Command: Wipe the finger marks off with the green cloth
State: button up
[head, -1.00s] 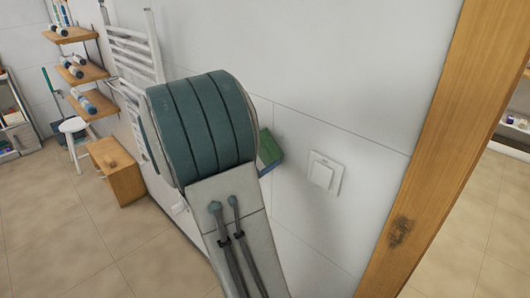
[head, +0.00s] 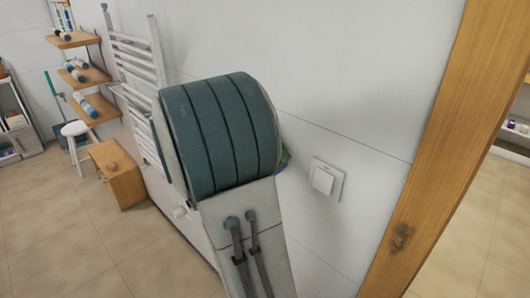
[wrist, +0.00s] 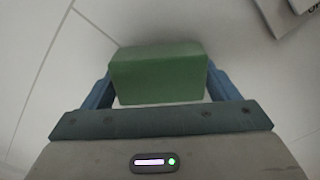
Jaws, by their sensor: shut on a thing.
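The green cloth (wrist: 158,80) shows in the wrist view as a thick block. My gripper (wrist: 158,68) is shut on it, one blue finger at each side. In the head view my arm hides most of the gripper, and only a sliver of the green cloth (head: 285,158) shows, left of the wall switch. Dark finger marks (head: 402,237) show as a smudge on the wooden door frame (head: 430,150), low and to the right of the switch. The cloth is apart from the marks.
A white switch (head: 325,180) sits on the white wall (head: 370,80) between my gripper and the frame. A towel rail (head: 135,60), wooden shelves (head: 80,75), a stool (head: 75,130) and a wooden cabinet (head: 118,172) stand at the left.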

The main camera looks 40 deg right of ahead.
aim_at(293, 155)
jog(key=shift+s+d+b, duration=0.1)
jog(key=shift+s+b, duration=0.3)
jog(key=shift+s, duration=1.45)
jog(key=shift+s+d, duration=0.15)
jog(key=shift+s, duration=0.6)
jog(key=a, duration=0.8)
jog(key=shift+s, duration=0.3)
